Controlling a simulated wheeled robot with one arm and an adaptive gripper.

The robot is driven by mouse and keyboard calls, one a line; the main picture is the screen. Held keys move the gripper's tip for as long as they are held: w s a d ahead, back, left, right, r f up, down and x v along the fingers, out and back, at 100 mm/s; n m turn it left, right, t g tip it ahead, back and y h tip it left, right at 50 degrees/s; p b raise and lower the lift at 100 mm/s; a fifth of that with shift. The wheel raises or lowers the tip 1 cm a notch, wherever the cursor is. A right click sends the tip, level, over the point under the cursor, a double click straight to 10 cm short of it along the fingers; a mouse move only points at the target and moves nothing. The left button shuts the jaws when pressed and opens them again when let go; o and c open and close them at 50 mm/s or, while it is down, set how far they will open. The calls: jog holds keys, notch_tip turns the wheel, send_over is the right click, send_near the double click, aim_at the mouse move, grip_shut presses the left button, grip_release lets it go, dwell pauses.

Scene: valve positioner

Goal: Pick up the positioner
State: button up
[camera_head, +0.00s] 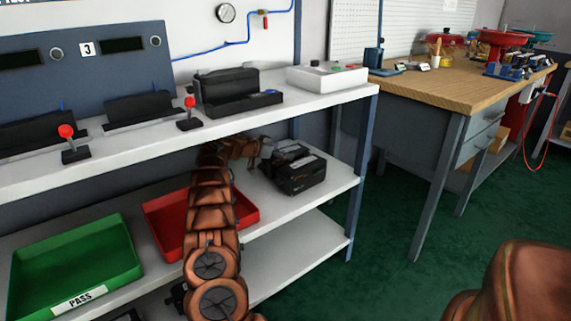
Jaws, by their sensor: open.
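A black boxy device, apparently the positioner (301,175), sits on the middle shelf (327,190) at its right part, beyond the red tray. It has a grey rounded part on its top and small orange marks on its front. My copper-coloured arm rises in front of the rack and bends right under the top shelf. My gripper (268,155) is open, at the left side of the device and close to it. The fingers are small and dark here, so I cannot tell whether they touch it.
A red tray (247,208) lies behind my arm, and a green tray (75,262) marked PASS is at the left. The top shelf (330,98) overhangs with a black fixture (228,92), red-knobbed levers and a white button box (327,76). A wooden workbench (440,88) stands right.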

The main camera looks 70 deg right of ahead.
jog(key=shift+s, duration=0.1)
jog(key=shift+c, duration=0.2)
jog(key=shift+f, duration=0.1)
jog(key=c, duration=1.7)
jog(key=shift+c, duration=0.2)
jog(key=shift+d+r, duration=0.1)
jog(key=shift+r, duration=0.1)
